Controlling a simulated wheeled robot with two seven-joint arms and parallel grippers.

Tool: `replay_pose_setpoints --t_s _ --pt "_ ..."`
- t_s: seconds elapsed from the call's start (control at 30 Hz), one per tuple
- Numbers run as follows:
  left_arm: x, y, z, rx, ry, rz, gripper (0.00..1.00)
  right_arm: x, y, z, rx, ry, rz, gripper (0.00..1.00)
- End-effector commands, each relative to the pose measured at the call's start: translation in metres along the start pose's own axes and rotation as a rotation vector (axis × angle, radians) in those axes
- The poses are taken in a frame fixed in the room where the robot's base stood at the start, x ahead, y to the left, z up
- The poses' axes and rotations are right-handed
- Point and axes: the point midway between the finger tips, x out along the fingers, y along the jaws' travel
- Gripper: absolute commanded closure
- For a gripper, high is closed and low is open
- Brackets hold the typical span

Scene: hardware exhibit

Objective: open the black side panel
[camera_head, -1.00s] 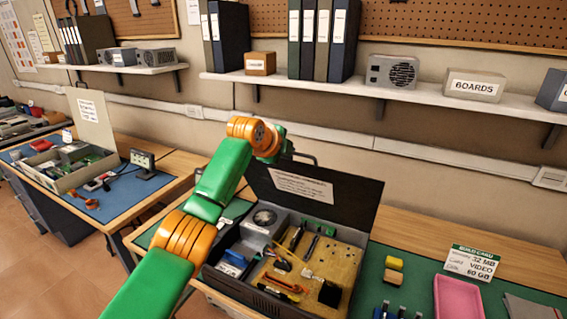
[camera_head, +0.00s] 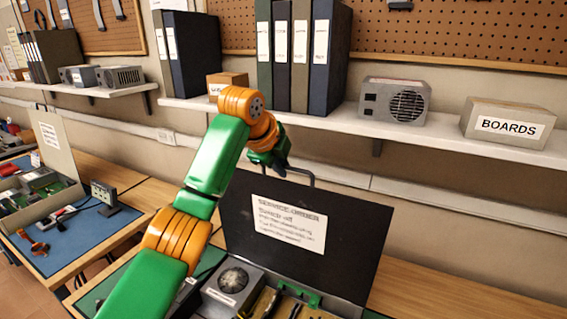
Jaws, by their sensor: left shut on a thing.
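The black side panel (camera_head: 345,232) stands raised at the back of an open computer case, with a white printed label (camera_head: 289,222) on its face. A thin dark handle (camera_head: 312,173) rises from its top edge. My left gripper (camera_head: 281,167) is at the panel's top left, shut on the handle; its fingertips are small and partly hidden by the wrist. Inside the case, a round fan unit (camera_head: 233,281) and some parts show at the bottom of the picture; the rest of the case is cut off. My right gripper is not in view.
A wall shelf (camera_head: 340,122) runs behind the panel, holding binders (camera_head: 300,55), a grey power supply (camera_head: 395,101) and a box marked BOARDS (camera_head: 508,123). Another bench with a second open case (camera_head: 40,205) stands at the left. The wall right of the panel is bare.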

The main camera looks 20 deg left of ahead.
Motion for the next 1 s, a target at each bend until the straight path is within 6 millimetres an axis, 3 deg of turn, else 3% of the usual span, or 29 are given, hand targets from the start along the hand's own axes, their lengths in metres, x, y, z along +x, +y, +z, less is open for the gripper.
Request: replay_pose_setpoints --t_s 0.37,0.4,0.5,1.0 --pt "0.0032 0.0043 -0.0009 0.000 0.003 0.016 1.00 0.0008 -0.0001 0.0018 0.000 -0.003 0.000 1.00" --pt "0.0032 0.0042 -0.0009 0.000 0.003 0.016 0.80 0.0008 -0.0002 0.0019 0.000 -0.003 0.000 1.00" --pt "0.0030 0.0040 -0.0008 0.000 0.002 0.015 0.58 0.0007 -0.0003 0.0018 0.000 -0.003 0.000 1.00" --pt "0.0034 0.0044 -0.0007 0.000 0.002 0.016 0.58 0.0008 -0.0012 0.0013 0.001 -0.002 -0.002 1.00"
